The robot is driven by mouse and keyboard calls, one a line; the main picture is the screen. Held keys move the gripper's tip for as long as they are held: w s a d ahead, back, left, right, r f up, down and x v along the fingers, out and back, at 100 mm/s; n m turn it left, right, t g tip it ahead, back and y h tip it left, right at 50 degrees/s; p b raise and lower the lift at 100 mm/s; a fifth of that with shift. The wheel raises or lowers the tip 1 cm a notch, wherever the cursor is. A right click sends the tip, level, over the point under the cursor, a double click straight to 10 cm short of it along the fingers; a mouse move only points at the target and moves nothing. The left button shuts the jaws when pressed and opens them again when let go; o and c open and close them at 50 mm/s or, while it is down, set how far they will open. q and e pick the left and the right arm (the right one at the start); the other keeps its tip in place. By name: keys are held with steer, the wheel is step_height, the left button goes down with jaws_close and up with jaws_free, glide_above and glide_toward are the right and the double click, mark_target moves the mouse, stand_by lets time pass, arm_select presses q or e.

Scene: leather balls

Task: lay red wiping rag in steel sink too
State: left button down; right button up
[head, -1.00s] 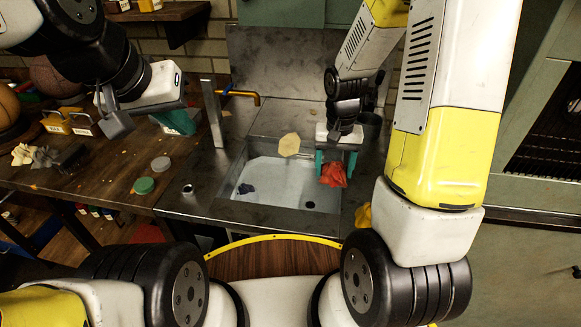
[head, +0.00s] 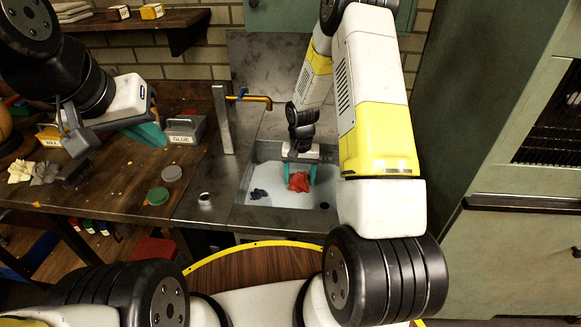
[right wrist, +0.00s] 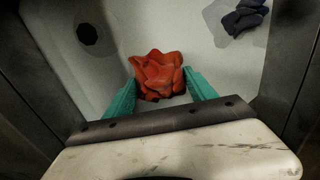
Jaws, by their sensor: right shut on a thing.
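The red wiping rag (head: 299,182) is crumpled between the teal fingers of my right gripper (head: 298,176), within the steel sink's opening. My right gripper is shut on it. The right wrist view shows the rag (right wrist: 160,74) between the fingertips over the pale basin floor; I cannot tell if it touches the floor. The steel sink (head: 285,217) also holds a crumpled dark blue cloth (head: 258,194), left of the red rag. My left gripper (head: 150,136) hangs over the wooden bench at the left, away from the sink; its finger gap cannot be made out.
A faucet (head: 250,98) stands behind the sink's left side. A dark drain (right wrist: 88,34) is in the basin. Bare basin floor lies between cloth and drain.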

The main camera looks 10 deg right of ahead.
steer(key=shift+f, duration=1.75)
steer(key=shift+f, duration=0.1)
steer(key=o, duration=1.4)
step_height(320, 180, up, 12)
steer(key=shift+r, duration=0.1)
step_height(320, 180, up, 12)
steer(key=t, duration=0.2)
glide_above(300, 184)
steer(key=s, duration=0.2)
steer(key=s+r+n+t, duration=0.1)
steer(key=s+r, duration=0.4)
steer(key=s, duration=0.2)
steer(key=s+a+r+n+t+y, duration=0.1)
steer(key=s+r, duration=0.5)
steer(key=s, duration=0.1)
steer(key=s+a+r+n+t+y, duration=0.1)
steer(key=s+r+t, duration=0.1)
steer(key=s+r, duration=0.3)
steer(key=shift+s+r+n, duration=0.15)
steer(key=shift+s+n, duration=0.25)
steer(key=shift+s, duration=0.55)
